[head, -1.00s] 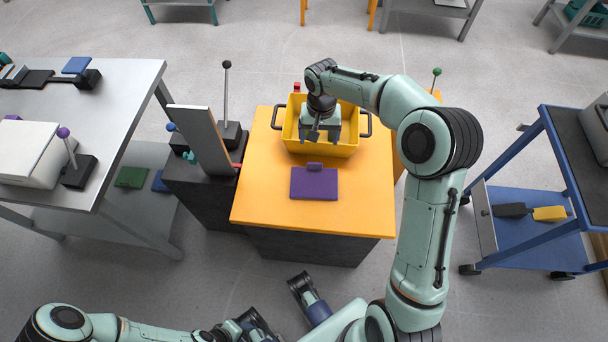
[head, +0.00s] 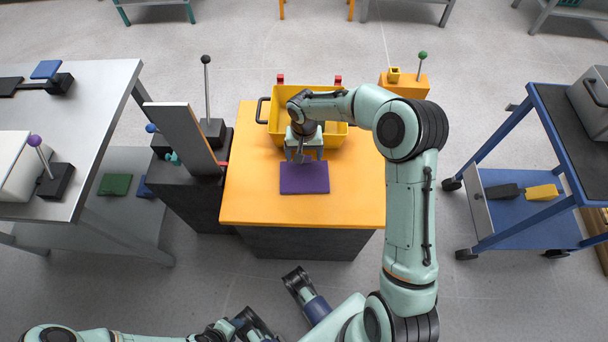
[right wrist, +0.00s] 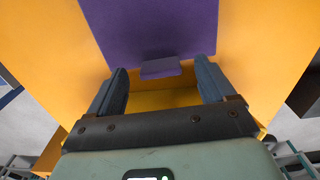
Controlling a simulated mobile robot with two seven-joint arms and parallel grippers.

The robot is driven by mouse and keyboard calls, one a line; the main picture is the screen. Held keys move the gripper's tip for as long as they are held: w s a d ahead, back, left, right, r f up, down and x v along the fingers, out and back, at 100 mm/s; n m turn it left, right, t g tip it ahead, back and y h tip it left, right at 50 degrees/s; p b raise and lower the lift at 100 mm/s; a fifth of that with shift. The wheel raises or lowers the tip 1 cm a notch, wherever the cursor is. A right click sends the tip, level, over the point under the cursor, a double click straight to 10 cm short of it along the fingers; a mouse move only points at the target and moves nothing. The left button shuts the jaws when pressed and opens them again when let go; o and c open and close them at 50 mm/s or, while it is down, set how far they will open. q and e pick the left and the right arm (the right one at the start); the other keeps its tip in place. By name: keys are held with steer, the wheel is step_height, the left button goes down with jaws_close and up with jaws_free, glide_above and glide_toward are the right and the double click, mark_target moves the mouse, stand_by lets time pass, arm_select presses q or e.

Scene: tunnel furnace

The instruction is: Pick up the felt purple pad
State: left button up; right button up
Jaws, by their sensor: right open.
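The felt purple pad (head: 305,180) lies flat on the orange table top (head: 250,205), in front of the yellow crate. In the right wrist view the pad (right wrist: 150,28) shows a small raised purple tab (right wrist: 160,68) at its near edge. My right gripper (head: 304,155) is open and points down at the pad's crate-side edge. In the right wrist view its two fingers (right wrist: 162,78) stand on either side of the tab with nothing held. I cannot tell its exact height above the pad.
The yellow crate (head: 340,137) with a dark handle stands just behind the pad. A dark pedestal with an upright panel (head: 183,138) and a black-knobbed lever (head: 207,95) stands left of the table. An orange block with a green-knobbed lever (head: 421,72) is behind right. The table front is clear.

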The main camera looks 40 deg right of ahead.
step_height(320, 180, down, 2)
steer(key=shift+r, duration=0.1)
steer(key=c, duration=1.1)
steer(key=shift+c, duration=0.2)
